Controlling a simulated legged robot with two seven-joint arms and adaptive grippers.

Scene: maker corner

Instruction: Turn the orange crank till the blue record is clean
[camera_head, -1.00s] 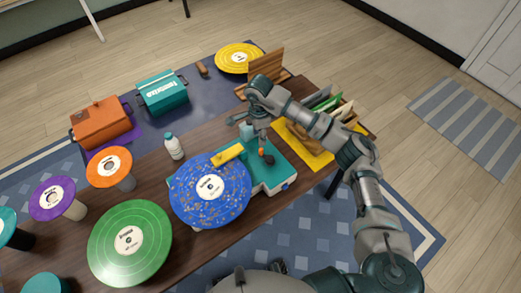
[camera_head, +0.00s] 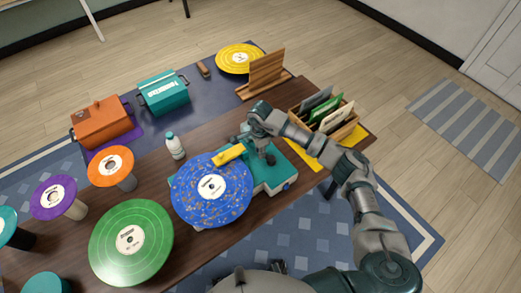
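The blue record (camera_head: 212,196) lies on the teal cleaning machine (camera_head: 274,181) and is covered with brownish specks. A yellow bar (camera_head: 229,154) reaches over the record's far edge. My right gripper (camera_head: 257,152) is low over the back of the machine, just right of the yellow bar. I cannot make out the orange crank; the gripper seems to cover it. The fingers are too small and dark to tell whether they are open or shut, or whether they touch the crank. My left gripper is not in view.
A white bottle (camera_head: 175,146) stands left of the machine. A green record (camera_head: 131,242) and an orange one (camera_head: 110,167) are at the left.

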